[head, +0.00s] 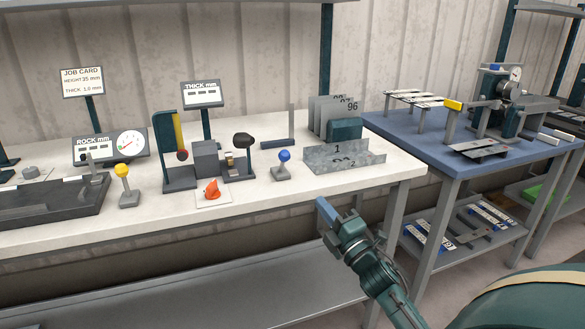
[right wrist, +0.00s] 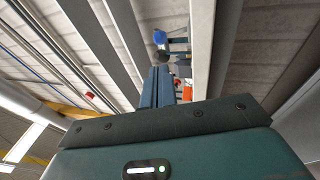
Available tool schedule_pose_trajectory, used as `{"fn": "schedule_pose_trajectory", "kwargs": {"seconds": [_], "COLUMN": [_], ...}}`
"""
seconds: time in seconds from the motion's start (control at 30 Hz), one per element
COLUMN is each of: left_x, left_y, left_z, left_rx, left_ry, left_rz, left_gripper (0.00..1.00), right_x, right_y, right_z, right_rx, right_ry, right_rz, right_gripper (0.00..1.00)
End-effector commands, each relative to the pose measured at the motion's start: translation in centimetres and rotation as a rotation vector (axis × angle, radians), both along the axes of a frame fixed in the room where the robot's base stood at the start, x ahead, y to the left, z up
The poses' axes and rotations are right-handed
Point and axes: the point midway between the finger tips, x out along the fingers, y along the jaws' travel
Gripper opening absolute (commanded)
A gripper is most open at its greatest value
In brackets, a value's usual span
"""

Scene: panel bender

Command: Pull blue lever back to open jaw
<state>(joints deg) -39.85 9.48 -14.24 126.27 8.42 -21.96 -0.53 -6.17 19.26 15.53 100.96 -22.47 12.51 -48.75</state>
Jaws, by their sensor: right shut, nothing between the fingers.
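A short lever with a blue ball knob (head: 284,156) stands upright on a small grey base on the white bench (head: 250,204). A blue knob (right wrist: 165,32), probably the same one, shows beyond my fingertips in the right wrist view. My right gripper (head: 323,205) is shut and empty. It is in front of the bench edge, below and to the right of the blue lever in the head view, and apart from it. Its shut fingers also show in the right wrist view (right wrist: 157,88). I cannot tell which part is the jaw. My left gripper is not in view.
A yellow-knobbed lever (head: 122,171), an orange-red piece (head: 212,190) and a black-knobbed lever (head: 243,140) stand left of the blue one. Bent metal sheets (head: 344,157) lie to its right. A blue-topped table (head: 420,127) with a machine (head: 497,105) stands farther right.

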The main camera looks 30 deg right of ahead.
Motion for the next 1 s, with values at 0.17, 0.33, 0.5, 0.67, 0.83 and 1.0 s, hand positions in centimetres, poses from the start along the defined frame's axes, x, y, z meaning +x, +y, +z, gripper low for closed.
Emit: {"fn": "schedule_pose_trajectory", "kwargs": {"seconds": [0.17, 0.33, 0.5, 0.67, 0.83, 1.0], "left_x": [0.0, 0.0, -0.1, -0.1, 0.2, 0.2], "left_y": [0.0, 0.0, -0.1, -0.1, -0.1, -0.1], "left_z": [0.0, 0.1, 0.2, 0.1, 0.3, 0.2], "left_rx": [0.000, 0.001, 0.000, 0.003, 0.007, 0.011], "left_ry": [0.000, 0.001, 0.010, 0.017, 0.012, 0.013], "left_rz": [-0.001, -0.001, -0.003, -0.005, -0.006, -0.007], "left_gripper": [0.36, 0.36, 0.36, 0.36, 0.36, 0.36], "right_x": [0.1, 1.2, 4.1, 7.5, 10.5, 12.5], "right_y": [0.0, 0.0, -0.1, -0.3, -0.3, -0.4], "right_z": [0.0, 0.5, 1.6, 2.8, 3.7, 4.2], "right_rx": [0.001, 0.001, 0.001, 0.001, 0.002, 0.002], "right_ry": [0.000, -0.002, -0.004, -0.003, -0.001, 0.000], "right_rz": [0.000, 0.001, 0.001, 0.001, 0.000, 0.000], "right_gripper": [0.00, 0.00, 0.00, 0.00, 0.00, 0.00]}}
